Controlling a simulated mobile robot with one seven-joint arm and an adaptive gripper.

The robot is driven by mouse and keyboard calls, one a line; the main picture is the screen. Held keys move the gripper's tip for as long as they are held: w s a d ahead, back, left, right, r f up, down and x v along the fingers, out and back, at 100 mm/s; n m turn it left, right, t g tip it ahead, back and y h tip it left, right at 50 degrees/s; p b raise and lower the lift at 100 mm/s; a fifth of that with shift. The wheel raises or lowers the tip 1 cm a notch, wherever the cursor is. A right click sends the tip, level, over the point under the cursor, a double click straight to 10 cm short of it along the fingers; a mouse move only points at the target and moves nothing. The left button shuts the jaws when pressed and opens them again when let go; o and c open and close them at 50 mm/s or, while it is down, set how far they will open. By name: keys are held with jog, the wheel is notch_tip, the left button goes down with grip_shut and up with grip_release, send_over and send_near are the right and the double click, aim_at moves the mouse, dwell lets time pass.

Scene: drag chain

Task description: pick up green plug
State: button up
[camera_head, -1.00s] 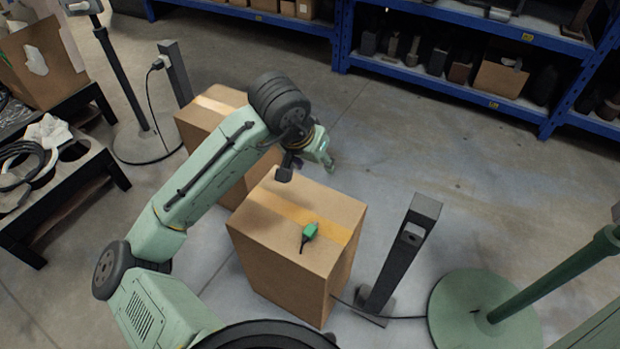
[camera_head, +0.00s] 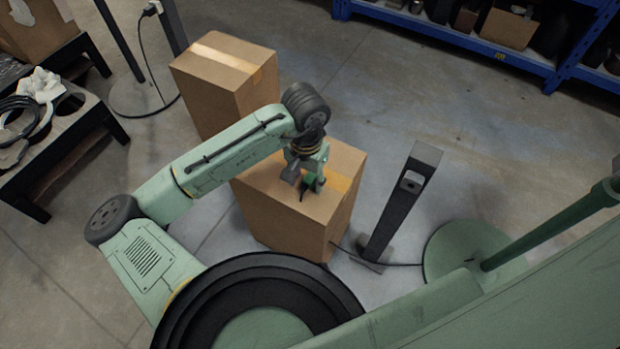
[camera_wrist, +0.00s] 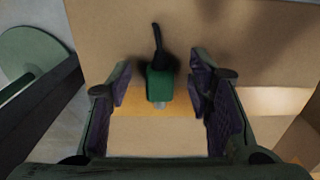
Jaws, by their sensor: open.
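The green plug (camera_wrist: 160,86) lies on top of a cardboard box (camera_head: 285,192), over its tape strip, with a short black cable end (camera_wrist: 157,40). In the wrist view it sits between my two open fingers, apart from both. My gripper (camera_wrist: 161,92) is open and points down at the box top. In the head view my gripper (camera_head: 307,181) is right over the plug (camera_head: 309,182), which it partly hides. I cannot tell the exact height of the fingers above the box.
A dark post with a socket opening (camera_head: 405,200) stands just right of the box, with a cable on the floor. A green round base with a pole (camera_head: 465,255) is further right. A second box (camera_head: 215,90) stands behind left. A black table (camera_head: 75,145) is at left.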

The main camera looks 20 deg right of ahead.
jog(key=shift+f, duration=0.55)
jog(key=shift+c, duration=0.6)
grip_shut()
